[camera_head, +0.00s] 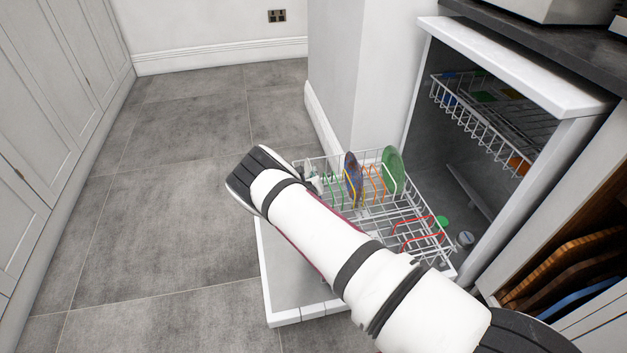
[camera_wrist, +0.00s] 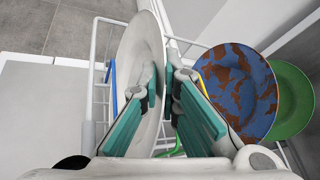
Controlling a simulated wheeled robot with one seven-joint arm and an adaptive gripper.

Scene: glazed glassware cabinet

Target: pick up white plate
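The white plate (camera_wrist: 137,50) stands on edge in the wrist view, tilted, at the left end of a row of plates in the wire rack (camera_head: 412,208). My gripper (camera_wrist: 161,88) has its two teal fingers on either side of the plate's near part. The gap between the fingertips is narrow. I cannot tell whether both pads touch the plate. The left finger covers part of its face, and its lower edge is hidden. In the head view my arm hides the gripper, and little of the plate can be made out.
A blue and brown plate (camera_wrist: 236,88) and a green plate (camera_wrist: 291,100) stand just right of my gripper. The rack sits on the open dishwasher door (camera_head: 298,316). An upper rack (camera_head: 480,122) is inside. The tiled floor (camera_head: 150,240) at left is clear.

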